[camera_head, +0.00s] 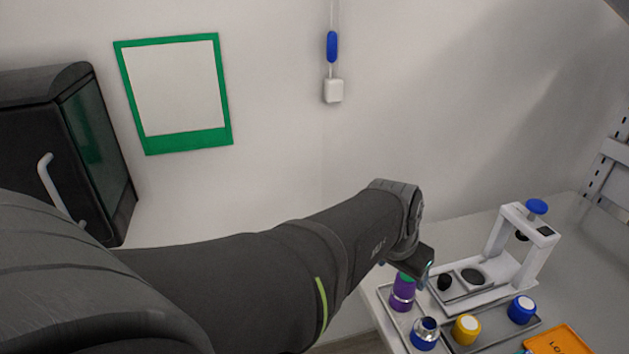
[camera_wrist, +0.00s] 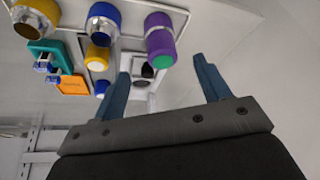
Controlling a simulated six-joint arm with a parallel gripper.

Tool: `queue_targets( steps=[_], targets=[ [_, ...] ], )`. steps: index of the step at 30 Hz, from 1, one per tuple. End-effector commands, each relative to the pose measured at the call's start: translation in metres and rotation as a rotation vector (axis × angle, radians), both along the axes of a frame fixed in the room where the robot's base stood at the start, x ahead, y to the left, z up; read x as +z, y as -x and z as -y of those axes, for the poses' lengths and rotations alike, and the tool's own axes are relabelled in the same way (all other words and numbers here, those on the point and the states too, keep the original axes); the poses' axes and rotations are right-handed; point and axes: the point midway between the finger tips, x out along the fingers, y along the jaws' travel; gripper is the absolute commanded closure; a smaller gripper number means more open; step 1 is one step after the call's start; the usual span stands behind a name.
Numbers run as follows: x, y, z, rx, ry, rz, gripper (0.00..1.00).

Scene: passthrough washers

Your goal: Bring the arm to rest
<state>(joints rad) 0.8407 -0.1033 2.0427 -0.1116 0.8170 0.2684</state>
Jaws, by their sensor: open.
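My gripper (camera_wrist: 165,88) shows in the wrist view with its two blue fingers spread apart and nothing between them. In the head view my dark arm reaches from the lower left to the table's left part, and its end hides the gripper's fingers for the most part. A purple cylinder with a green end (camera_head: 403,291) stands close below the arm's end. It also shows in the wrist view (camera_wrist: 159,38), beyond the fingers and apart from them.
A blue part (camera_head: 424,334), a yellow one (camera_head: 466,329) and another blue one (camera_head: 521,309) sit on grey trays. A white press-like stand (camera_head: 497,235) with a blue knob rises behind. An orange tray (camera_head: 560,340) lies front right. A dark cabinet (camera_head: 100,150) stands left.

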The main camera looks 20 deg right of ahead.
Motion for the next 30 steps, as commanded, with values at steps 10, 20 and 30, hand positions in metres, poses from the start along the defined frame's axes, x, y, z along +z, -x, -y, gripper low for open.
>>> queue_targets(
  steps=[10,20,30],
  targets=[
    [0.004,0.001,-0.002,0.000,-0.001,0.000,0.31],
    [-0.013,-0.002,0.004,0.000,-0.003,-0.003,0.31],
    [-0.060,-0.012,0.021,-0.001,-0.003,-0.004,0.31]
  ],
)
